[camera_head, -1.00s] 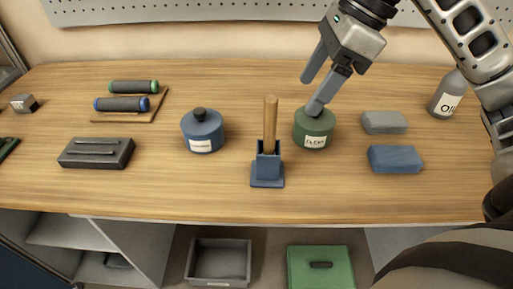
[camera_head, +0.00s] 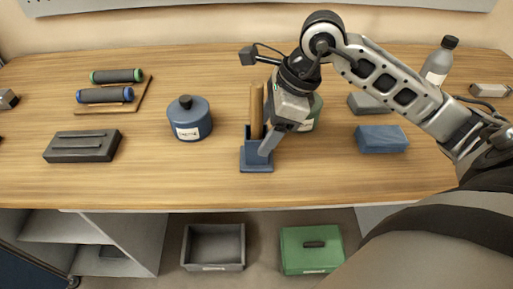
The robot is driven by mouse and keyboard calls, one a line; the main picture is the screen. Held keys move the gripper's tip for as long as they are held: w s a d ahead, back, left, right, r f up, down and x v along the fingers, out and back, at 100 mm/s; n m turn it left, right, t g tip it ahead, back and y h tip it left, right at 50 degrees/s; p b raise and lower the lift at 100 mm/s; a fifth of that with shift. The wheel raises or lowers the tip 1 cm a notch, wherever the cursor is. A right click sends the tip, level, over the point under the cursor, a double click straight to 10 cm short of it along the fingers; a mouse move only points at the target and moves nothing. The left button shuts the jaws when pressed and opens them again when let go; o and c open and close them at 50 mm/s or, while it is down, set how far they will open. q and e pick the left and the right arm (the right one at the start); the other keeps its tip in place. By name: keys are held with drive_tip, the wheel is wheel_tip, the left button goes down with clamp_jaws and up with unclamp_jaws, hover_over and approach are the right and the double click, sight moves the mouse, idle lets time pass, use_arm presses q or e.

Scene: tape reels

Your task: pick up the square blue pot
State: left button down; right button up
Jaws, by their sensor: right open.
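The square blue pot (camera_head: 250,150) stands upright on the bench, on a wider square foot, with a wooden stick (camera_head: 257,104) standing in it. My right gripper (camera_head: 266,138) reaches down over the pot from the right and is open. One finger shows in front of the pot's right side; the other finger is hidden. I cannot tell whether the finger touches the pot. My left gripper is out of view.
A round blue pot (camera_head: 187,127) stands to the left. A green pot (camera_head: 314,112) is partly hidden behind my gripper. A blue block (camera_head: 381,139) and a grey block (camera_head: 367,104) lie to the right. The front strip of bench is clear.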

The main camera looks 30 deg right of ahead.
drive_tip(key=shift+w+a+f, duration=0.15)
drive_tip(key=shift+a+f, duration=0.1)
drive_tip(key=shift+f, duration=0.35)
drive_tip(key=c, duration=1.4)
clamp_jaws()
drive_tip(key=shift+r, duration=0.1)
